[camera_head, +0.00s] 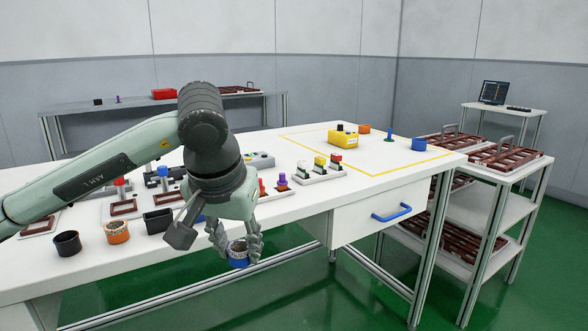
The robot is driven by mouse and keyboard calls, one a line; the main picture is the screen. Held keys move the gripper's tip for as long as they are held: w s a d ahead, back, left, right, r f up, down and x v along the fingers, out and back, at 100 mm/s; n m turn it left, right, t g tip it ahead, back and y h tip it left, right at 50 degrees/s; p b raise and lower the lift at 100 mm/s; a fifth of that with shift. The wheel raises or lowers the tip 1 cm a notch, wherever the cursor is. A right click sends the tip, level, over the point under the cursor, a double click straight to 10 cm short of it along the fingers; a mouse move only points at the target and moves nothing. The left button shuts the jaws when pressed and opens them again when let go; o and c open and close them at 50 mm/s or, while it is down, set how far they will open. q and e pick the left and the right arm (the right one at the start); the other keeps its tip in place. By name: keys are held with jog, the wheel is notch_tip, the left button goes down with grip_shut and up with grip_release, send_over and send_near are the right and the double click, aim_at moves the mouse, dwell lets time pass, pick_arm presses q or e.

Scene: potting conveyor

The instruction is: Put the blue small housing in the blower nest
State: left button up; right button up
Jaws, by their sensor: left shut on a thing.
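My left gripper (236,250) points downward with its fingers around a round blue housing (238,260), which has a greyish, grainy top. It is shut on this housing and holds it upright. I cannot say for sure which fixture is the blower nest; several brown-framed fixtures (124,208) stand on the table to the left, partly hidden by my arm. My right gripper is not in view.
A black cup (67,243), an orange cup (116,232) and a black bin (157,221) stand along the front left. A rack of coloured blocks (319,172) stands mid-table. A tray cart (500,165) is at right.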

pick_arm(q)
jog(key=s+d+f, duration=0.3)
jog(key=f, duration=0.3)
jog(key=s+d+f, duration=0.2)
jog(key=s+f, duration=0.1)
jog(key=f, duration=0.3)
jog(key=w+a+f+n+y, duration=0.1)
jog(key=w+a+n, duration=0.1)
jog(key=a, duration=1.2)
jog(key=shift+w+a+f+p, duration=0.15)
jog(key=shift+a+f+p, duration=0.2)
jog(key=shift+f, duration=0.05)
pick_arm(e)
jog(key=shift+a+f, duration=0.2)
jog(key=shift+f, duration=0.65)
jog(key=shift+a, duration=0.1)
